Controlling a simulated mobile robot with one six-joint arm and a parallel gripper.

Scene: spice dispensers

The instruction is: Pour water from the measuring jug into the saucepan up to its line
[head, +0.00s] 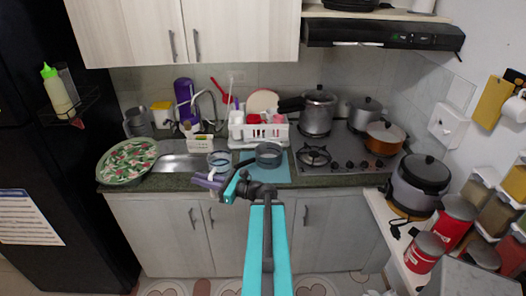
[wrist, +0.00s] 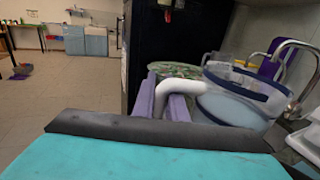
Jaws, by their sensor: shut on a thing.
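The clear measuring jug (head: 219,160) has a dark rim and stands out above the counter's front edge, left of the saucepan. My gripper (head: 210,181) is shut on its white handle, with the purple fingers on either side of it. In the wrist view the fingers (wrist: 163,98) grip the handle, and the jug (wrist: 232,108) shows a dark blue band and pale blue inside. The water level cannot be read clearly. The saucepan (head: 268,150) is grey and see-through with a dark handle pointing left, on a blue mat (head: 278,174). Its line cannot be made out.
The sink (head: 180,163) and a floral tray (head: 128,160) are to the left. A dish rack (head: 262,131) stands behind the saucepan. The stove (head: 345,152) with several pots is to the right. The tap (head: 206,97) rises behind the jug.

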